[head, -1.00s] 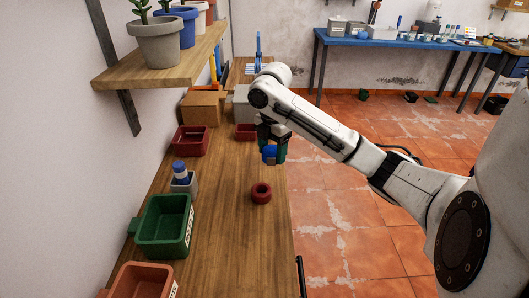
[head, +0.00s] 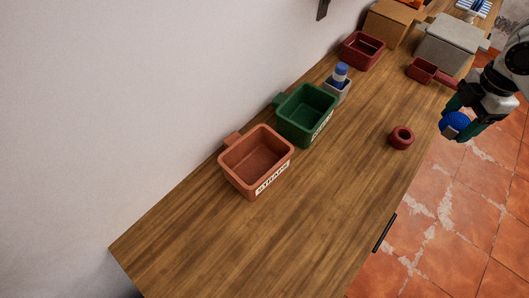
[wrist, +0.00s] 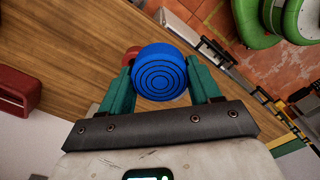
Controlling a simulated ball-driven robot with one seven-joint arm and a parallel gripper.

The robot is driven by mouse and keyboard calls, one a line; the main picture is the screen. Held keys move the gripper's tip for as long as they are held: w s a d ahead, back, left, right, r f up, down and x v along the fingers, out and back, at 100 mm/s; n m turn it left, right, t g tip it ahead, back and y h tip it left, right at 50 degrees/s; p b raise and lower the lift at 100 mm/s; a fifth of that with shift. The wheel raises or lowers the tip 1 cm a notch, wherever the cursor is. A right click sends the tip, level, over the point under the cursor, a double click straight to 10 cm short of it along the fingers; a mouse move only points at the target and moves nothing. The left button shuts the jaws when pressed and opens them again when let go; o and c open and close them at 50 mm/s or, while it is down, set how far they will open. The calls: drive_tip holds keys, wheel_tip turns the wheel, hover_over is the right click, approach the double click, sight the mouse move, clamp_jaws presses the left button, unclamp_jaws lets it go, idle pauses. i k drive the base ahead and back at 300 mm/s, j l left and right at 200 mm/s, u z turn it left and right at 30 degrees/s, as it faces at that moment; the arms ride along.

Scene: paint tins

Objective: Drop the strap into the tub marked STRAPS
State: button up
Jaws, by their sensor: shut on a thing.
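A blue coiled strap (head: 453,123), round with concentric rings, is in my gripper (head: 459,122). In the wrist view the strap (wrist: 160,72) sits between the two green fingers of my gripper (wrist: 161,78), which are shut on its sides. My gripper is at the right of the head view, beyond the bench's right edge in the picture. The orange tub (head: 231,178), with a white label reading STRAPS, stands on the bench left of the middle, well apart from my gripper. Its visible inside is empty.
A green tub (head: 283,126) with an unreadable label stands beside the orange one. A grey holder with a blue-topped bottle (head: 341,75), a dark red tub (head: 348,53), a smaller red container (head: 421,71) and a red ring (head: 401,137) share the wooden bench (head: 260,240). The near bench is clear.

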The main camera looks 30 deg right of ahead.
sight(261, 169)
drive_tip(key=j+u, duration=0.2)
drive_tip(key=j, duration=0.4)
drive_tip(key=j+u, duration=0.2)
drive_tip(key=j, duration=0.4)
drive_tip(key=i+j+u, duration=0.2)
drive_tip(key=j, duration=0.4)
